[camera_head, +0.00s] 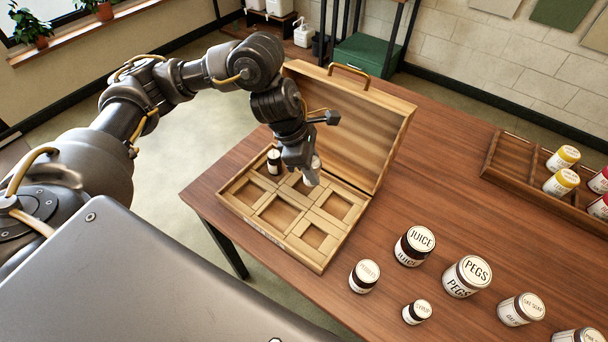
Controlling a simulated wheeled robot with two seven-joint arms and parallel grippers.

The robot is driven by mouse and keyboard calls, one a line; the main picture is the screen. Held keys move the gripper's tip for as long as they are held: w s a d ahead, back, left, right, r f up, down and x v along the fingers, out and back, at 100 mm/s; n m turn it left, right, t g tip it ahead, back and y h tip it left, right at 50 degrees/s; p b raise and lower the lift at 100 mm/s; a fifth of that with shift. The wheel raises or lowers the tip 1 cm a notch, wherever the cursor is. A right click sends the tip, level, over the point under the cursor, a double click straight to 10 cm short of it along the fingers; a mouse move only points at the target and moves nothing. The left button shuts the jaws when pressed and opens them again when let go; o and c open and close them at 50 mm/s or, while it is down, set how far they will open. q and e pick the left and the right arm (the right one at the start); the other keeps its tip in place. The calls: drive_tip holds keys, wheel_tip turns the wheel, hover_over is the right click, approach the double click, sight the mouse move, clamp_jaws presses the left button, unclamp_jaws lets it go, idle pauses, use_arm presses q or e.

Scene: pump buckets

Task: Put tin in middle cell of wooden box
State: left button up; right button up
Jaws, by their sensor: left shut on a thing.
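The open wooden box (263,227) stands on the table with its lid tilted up at the back and small cells in its tray. A dark jar with a pale label (273,162) stands in the back left cell. My left gripper (308,177) points down over the back middle part of the tray. It is shut on a small pale tin (316,162), mostly hidden behind the fingers. I cannot tell whether the tin touches the cell floor. The other cells that show look empty. My right gripper is not in view.
Several labelled tins, including JUICE (414,247) and PEGS (467,277), stand on the table (400,190) right of the box. A wooden rack (515,168) with yellow and red tins is at the far right. The raised lid (350,120) stands close behind my gripper.

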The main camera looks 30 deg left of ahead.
use_arm(q)
drive_tip(key=a+f, duration=0.1)
drive_tip(key=w+a+f, duration=0.1)
drive_tip(key=f, duration=0.1)
drive_tip(key=w+a+f, duration=0.1)
drive_tip(key=shift+f, duration=0.4)
drive_tip(key=shift+w+a+f, duration=0.1)
drive_tip(key=shift+f, duration=0.8)
drive_tip(key=shift+w+a+f, duration=0.1)
drive_tip(key=shift+f, duration=0.8)
drive_tip(key=o, duration=1.1)
drive_tip(key=shift+c, duration=0.2)
